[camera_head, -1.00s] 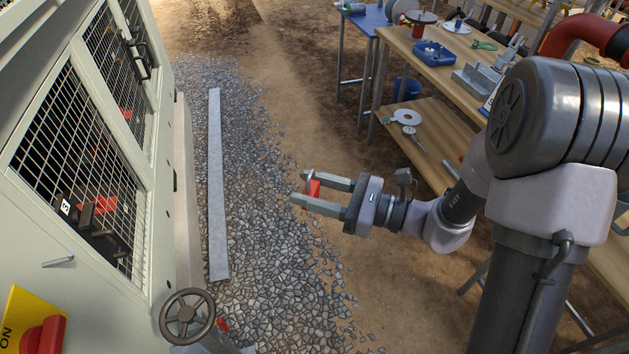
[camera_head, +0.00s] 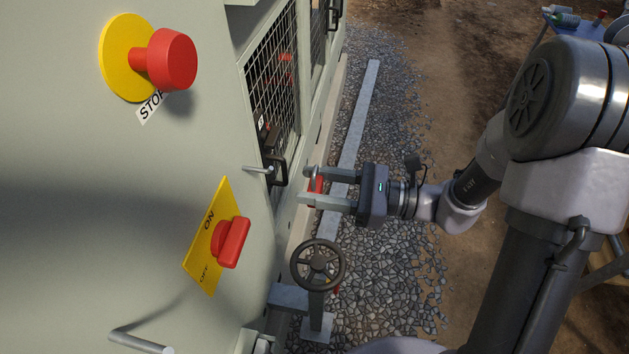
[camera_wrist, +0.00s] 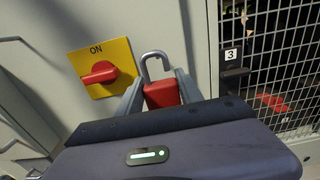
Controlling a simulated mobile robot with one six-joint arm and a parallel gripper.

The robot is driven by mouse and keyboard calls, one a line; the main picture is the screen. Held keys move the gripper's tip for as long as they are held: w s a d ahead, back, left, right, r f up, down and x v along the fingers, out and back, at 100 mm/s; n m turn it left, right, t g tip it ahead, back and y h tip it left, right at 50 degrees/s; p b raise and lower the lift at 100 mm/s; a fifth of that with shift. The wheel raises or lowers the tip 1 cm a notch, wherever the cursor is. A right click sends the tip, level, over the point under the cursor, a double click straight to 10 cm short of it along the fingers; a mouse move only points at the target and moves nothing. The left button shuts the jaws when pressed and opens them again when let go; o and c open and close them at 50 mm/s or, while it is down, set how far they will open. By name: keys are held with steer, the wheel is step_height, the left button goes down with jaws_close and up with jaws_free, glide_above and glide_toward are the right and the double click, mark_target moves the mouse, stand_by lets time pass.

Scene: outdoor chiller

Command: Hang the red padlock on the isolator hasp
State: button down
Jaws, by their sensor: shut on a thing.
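My gripper (camera_head: 313,187) is shut on the red padlock (camera_head: 316,190), held in the air to the right of the cabinet panel. In the wrist view the padlock body (camera_wrist: 162,94) sits between the fingers, its grey shackle (camera_wrist: 154,55) pointing up and away; one shackle leg seems to end above the body. The isolator, a red knob (camera_head: 231,242) on a yellow ON/OFF plate (camera_head: 203,262), is on the panel left of my gripper. A black latch fitting (camera_head: 275,168) is at the mesh door, beside a "3" label (camera_wrist: 231,54). I cannot tell which fitting is the isolator hasp.
A metal peg (camera_head: 257,169) sticks out of the panel near its edge. A red stop button (camera_head: 170,60) is at upper left. A handwheel (camera_head: 318,265) stands just below my gripper. The mesh door (camera_head: 272,70) lies beyond; gravel is open to the right.

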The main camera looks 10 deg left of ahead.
glide_toward(246, 179)
steer(key=shift+a+r, duration=0.75)
steer(key=shift+r, duration=0.05)
steer(key=shift+a, duration=0.2)
steer(key=shift+a, duration=0.1)
steer(key=shift+w+a+p, duration=0.15)
steer(key=shift+a+p, duration=0.15)
steer(key=shift+a, duration=1.85)
steer(key=shift+f, duration=0.1)
steer(key=shift+f+b, duration=0.6)
steer(key=shift+c, duration=1.1)
jaws_free()
steer(key=shift+r, duration=0.1)
